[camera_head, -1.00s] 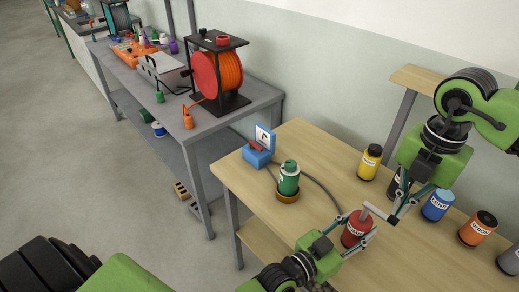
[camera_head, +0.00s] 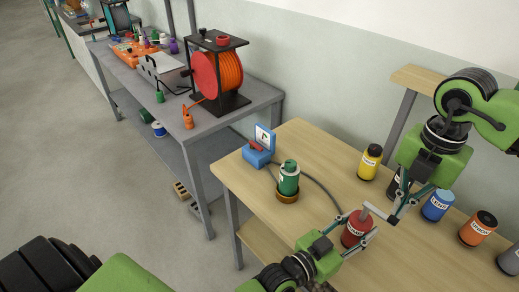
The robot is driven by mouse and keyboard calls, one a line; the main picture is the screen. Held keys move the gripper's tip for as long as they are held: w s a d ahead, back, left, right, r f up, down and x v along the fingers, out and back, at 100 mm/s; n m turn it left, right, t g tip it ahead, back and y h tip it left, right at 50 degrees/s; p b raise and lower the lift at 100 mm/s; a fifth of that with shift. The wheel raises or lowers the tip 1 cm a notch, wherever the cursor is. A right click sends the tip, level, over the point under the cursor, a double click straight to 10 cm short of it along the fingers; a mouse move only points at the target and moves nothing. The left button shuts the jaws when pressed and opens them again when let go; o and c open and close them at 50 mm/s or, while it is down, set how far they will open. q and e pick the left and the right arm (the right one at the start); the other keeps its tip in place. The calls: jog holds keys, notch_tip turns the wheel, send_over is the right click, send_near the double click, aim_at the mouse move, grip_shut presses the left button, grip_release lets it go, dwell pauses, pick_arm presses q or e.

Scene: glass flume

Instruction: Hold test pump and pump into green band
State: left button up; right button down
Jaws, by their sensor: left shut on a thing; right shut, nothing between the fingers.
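The red test pump (camera_head: 352,238) stands upright on the wooden bench, with a grey bar-shaped handle (camera_head: 376,211) at its top. My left gripper (camera_head: 358,229) is shut around the pump's red body, with a finger on either side. My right gripper (camera_head: 394,219) is shut with nothing between its fingers, and its tips are at the right end of the grey bar. I cannot tell whether they touch it. A blue gauge box (camera_head: 258,155) with a raised, white-faced lid (camera_head: 265,136) stands at the bench's back left. The green band on its face is too small to read.
A green bottle (camera_head: 289,177) stands in a brown ring (camera_head: 287,196), with a grey hose (camera_head: 325,187) behind it. Yellow (camera_head: 370,163), blue (camera_head: 437,205) and orange (camera_head: 477,229) bottles stand to the right. A grey table with an orange reel (camera_head: 229,72) stands behind left.

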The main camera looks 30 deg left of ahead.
aim_at(394, 219)
jog(key=shift+f, duration=1.8)
jog(key=shift+r, duration=1.85)
notch_tip(394, 219, up, 7)
pick_arm(q)
jog(key=o, duration=1.3)
